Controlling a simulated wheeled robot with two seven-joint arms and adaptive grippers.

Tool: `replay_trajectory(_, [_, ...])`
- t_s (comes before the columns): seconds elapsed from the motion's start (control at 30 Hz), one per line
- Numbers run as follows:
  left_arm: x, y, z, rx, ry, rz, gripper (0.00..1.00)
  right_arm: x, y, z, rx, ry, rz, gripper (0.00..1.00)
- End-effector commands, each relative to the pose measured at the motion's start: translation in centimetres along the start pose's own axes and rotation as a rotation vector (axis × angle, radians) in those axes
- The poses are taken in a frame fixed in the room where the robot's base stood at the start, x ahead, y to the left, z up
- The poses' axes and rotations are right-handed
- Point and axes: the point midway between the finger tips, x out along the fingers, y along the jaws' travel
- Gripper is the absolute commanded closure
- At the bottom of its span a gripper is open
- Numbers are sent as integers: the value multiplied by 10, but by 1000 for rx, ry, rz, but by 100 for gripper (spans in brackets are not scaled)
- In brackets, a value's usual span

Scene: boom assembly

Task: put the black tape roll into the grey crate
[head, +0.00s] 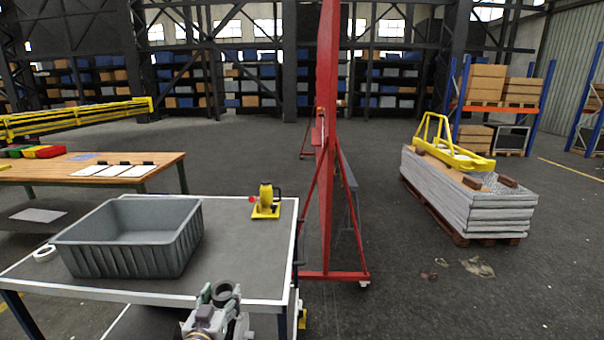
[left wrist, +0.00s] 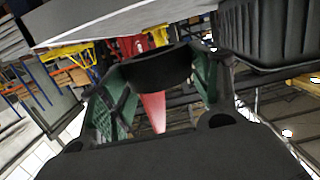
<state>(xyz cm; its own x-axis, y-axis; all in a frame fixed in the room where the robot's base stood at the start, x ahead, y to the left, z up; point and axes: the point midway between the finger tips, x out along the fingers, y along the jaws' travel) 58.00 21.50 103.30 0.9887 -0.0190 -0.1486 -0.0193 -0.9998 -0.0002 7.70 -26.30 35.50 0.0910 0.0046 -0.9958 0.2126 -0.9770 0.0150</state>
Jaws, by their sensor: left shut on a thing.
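The black tape roll (head: 224,292) is between the fingers of my left gripper (head: 220,294), near the front edge of the cart top. The left wrist view shows the dark roll (left wrist: 160,70) held between the green-padded fingers (left wrist: 158,85). The grey crate (head: 125,258) stands on the cart, to the left of and beyond my left gripper. It looks empty, though part of its floor is hidden by the near wall. The crate's ribbed wall (left wrist: 268,30) also shows at the upper right of the left wrist view. My right gripper is not in view.
The grey cart top (head: 232,235) has a raised pale rim. A white tape roll (head: 44,253) lies left of the crate, and a yellow device (head: 266,203) stands at the back right. A red frame (head: 325,190) rises just right of the cart.

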Motion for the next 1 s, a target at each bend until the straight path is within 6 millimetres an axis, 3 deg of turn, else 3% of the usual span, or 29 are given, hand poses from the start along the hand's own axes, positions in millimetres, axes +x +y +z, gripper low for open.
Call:
replay_trajectory(0.6, [-33, -3, 79, -7, -4, -20, 62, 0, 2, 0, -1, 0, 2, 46])
replay_trajectory(1.0, [-54, -2, 118, -6, -2, -21, 62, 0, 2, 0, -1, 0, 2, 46])
